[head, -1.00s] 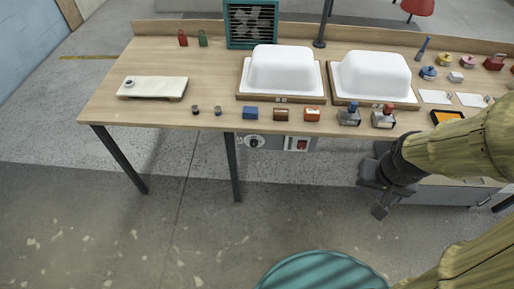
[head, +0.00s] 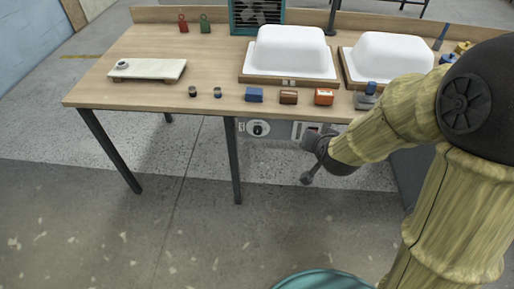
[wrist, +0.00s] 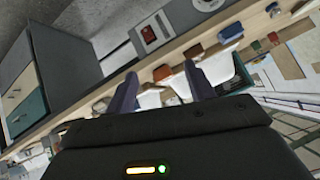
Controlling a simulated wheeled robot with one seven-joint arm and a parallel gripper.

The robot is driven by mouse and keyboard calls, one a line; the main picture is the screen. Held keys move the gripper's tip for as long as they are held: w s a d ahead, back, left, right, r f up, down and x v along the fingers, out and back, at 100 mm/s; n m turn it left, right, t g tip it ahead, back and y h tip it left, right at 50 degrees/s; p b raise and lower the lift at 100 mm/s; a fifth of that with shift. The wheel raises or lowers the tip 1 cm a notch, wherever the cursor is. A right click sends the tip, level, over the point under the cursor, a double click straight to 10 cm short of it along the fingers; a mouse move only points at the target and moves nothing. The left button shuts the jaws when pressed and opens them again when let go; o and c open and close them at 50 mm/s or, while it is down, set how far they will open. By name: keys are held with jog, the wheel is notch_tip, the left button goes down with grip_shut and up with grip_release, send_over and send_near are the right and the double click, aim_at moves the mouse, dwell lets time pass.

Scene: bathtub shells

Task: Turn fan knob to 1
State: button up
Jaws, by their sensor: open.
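A control panel (head: 280,130) hangs under the table's front edge. It carries a dark round knob (head: 258,129) on a white dial at its left and a red switch (head: 311,134) at its right. The dial's marks are too small to read. In the wrist view, which is turned about upside down, the white dial (wrist: 208,4) is cut by the top edge. The teal fan (head: 256,14) stands at the table's back. My gripper (wrist: 160,74) is open and empty, with its two fingers apart. In the head view it is small and dark, right of and below the panel, apart from the knob.
The wooden table (head: 150,95) bears two white tub shells (head: 290,50), (head: 390,58) and small blue, brown and orange blocks along the front. A table leg (head: 234,160) stands left of the knob. Drawers (wrist: 22,95) are right of the panel. Floor in front is clear.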

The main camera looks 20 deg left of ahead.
aim_at(257, 133)
jog(key=s+a+f+m+t+y+b, duration=0.1)
jog(key=a+f+m+t+b, duration=0.3)
jog(key=a+f+b, duration=1.4)
notch_tip(257, 133, down, 3)
jog(key=t+b, duration=0.4)
jog(key=shift+s+a+b, duration=0.15)
jog(key=shift+s+b, duration=0.15)
jog(key=shift+b, duration=0.1)
jog(key=shift+y, duration=0.3)
jog(key=b+x, duration=0.3)
jog(key=x, duration=1.4)
jog(key=shift+w+r, duration=0.1)
jog(key=shift+w, duration=0.2)
jog(key=shift+c, duration=0.2)
jog(key=c, duration=0.9)
